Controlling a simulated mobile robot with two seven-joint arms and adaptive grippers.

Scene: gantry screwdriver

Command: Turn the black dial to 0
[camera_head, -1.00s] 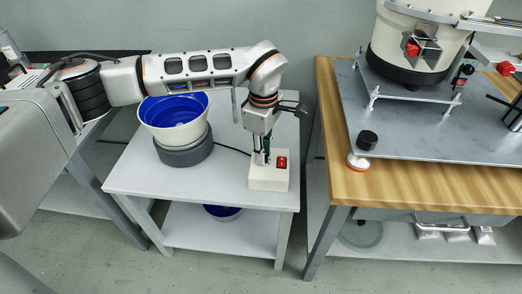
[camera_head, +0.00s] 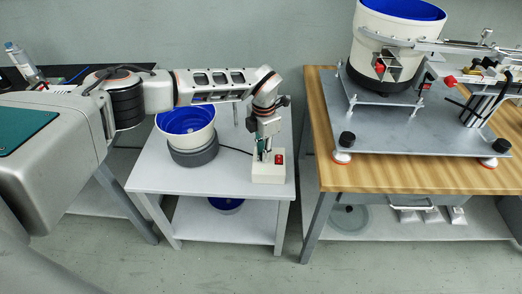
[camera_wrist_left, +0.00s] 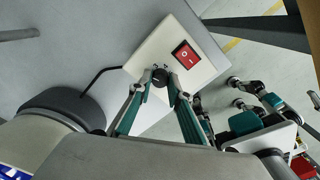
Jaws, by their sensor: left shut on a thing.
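The black dial (camera_wrist_left: 160,77) sits on the white control box (camera_wrist_left: 160,45), beside a red rocker switch (camera_wrist_left: 186,54). My left gripper (camera_wrist_left: 159,84) reaches over the box with its fingertips on either side of the dial, shut on it. Small marks show around the dial but are too small to read. In the head view the control box (camera_head: 268,173) stands on the small white table, and my left gripper (camera_head: 264,155) comes down on it from above, hiding the dial. My right gripper is not in view.
A blue-lined bowl (camera_head: 186,121) on a grey base stands left of the box on the white table (camera_head: 225,182). A wooden bench (camera_head: 400,178) with a metal plate and a large feeder bowl (camera_head: 388,45) is to the right. A black cable runs from the box.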

